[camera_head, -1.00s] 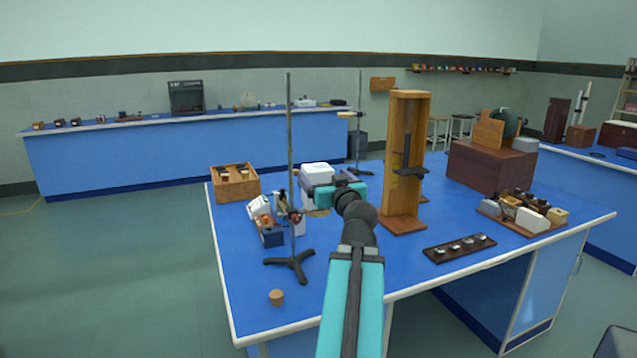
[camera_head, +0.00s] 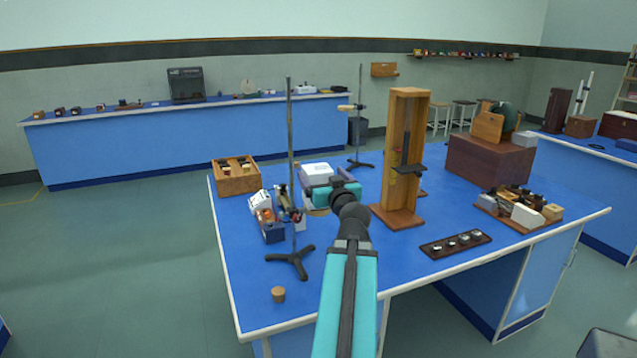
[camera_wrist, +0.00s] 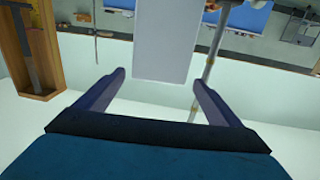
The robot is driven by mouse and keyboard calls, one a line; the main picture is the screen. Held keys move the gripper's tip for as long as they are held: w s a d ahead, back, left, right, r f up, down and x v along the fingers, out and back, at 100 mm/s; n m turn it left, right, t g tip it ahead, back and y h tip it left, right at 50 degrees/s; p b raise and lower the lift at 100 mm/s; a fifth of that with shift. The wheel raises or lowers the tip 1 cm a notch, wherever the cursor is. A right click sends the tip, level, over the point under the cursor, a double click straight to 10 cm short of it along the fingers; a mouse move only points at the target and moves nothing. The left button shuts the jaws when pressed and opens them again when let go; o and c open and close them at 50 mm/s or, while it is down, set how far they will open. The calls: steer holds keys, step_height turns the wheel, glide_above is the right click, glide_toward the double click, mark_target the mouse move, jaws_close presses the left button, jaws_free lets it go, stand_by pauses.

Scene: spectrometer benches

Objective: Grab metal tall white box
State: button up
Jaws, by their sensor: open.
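A white box (camera_head: 317,171) stands on the blue bench, partly hidden behind my gripper in the head view. In the wrist view it is a tall plain pale box (camera_wrist: 163,35), seen upside down. My gripper (camera_head: 328,187) is open, with its dark purple fingers pointing at the box. In the wrist view my gripper (camera_wrist: 158,78) has one finger to each side of the box's near end. The box lies between or just beyond the fingertips; the exact depth is hard to tell. No contact shows.
A tall wooden frame (camera_head: 409,160) stands close on the right. A wooden tray (camera_head: 236,178) lies to the left.

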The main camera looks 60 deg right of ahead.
mark_target(316, 166)
steer(key=shift+w+d+r+p, duration=0.1)
steer(key=shift+w+d+p, duration=0.45)
steer(key=shift+p, duration=1.9)
steer(key=shift+p+x, duration=0.4)
steer(key=shift+x, duration=1)
steer(key=shift+f, duration=0.2)
steer(key=shift+d, duration=0.1)
steer(key=shift+r+p+x, duration=0.1)
steer(key=shift+p+x, duration=0.45)
steer(key=shift+x, duration=0.2)
steer(key=shift+r+p+x, duration=0.15)
steer(key=shift+p+x, duration=0.4)
steer(key=shift+x, duration=0.15)
steer(key=shift+p+x, duration=0.4)
steer(key=shift+x, duration=0.7)
steer(key=shift+s+f, duration=0.1)
steer(key=shift+f, duration=0.05)
steer(key=c, duration=2)
